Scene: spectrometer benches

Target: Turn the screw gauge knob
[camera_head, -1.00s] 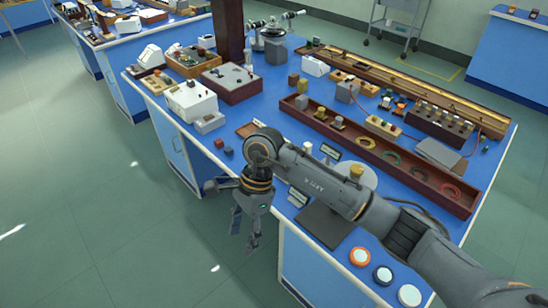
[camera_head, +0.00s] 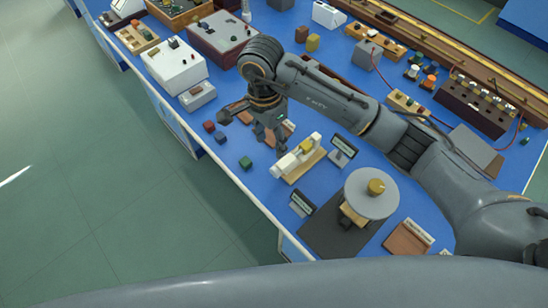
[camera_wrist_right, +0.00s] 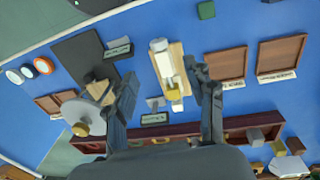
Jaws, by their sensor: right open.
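The screw gauge (camera_head: 299,157) is a white device with a yellow part, on a light wooden base near the bench's front edge. In the right wrist view the gauge (camera_wrist_right: 162,62) appears between my finger tips, its white cylinder pointing up the picture. My right gripper (camera_head: 270,138) hangs above the bench just left of the gauge in the head view. The right wrist view shows its fingers (camera_wrist_right: 162,82) spread apart with nothing held. I cannot tell its exact height over the gauge. My left gripper is not in view.
A grey disc with a yellow knob (camera_head: 372,195) stands on a dark mat right of the gauge. Small label stands (camera_head: 342,150) are close beside it. Small red, blue and green cubes (camera_head: 245,163) lie to the left. Boxes and instruments fill the back.

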